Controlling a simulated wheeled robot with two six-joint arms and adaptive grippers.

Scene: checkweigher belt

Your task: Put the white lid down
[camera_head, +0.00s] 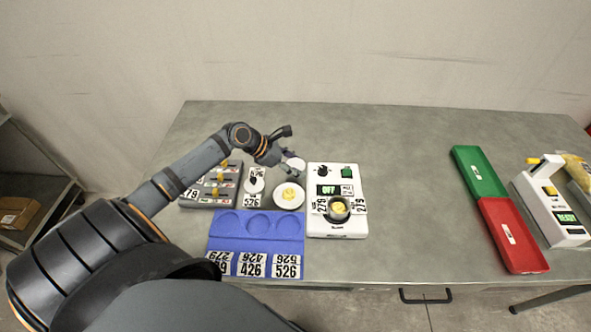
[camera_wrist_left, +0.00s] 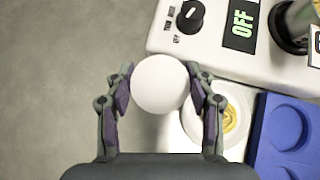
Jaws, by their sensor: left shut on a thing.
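The white lid (camera_wrist_left: 160,84) is a plain round disc between the two fingers of my left gripper (camera_wrist_left: 161,80), which is shut on its sides. In the head view the lid (camera_head: 297,164) shows beside my left gripper (camera_head: 289,156), behind a white dish and just left of the white checkweigher unit. I cannot tell whether the lid touches the table. My right gripper is not in view.
The white unit (camera_head: 320,172) reads OFF and holds a cup with yellow contents. The white dish (camera_head: 277,199) holds a yellow piece. A blue tray (camera_head: 230,243) with round recesses lies in front. Green (camera_head: 466,157) and red (camera_head: 520,254) trays lie right. The table between is clear.

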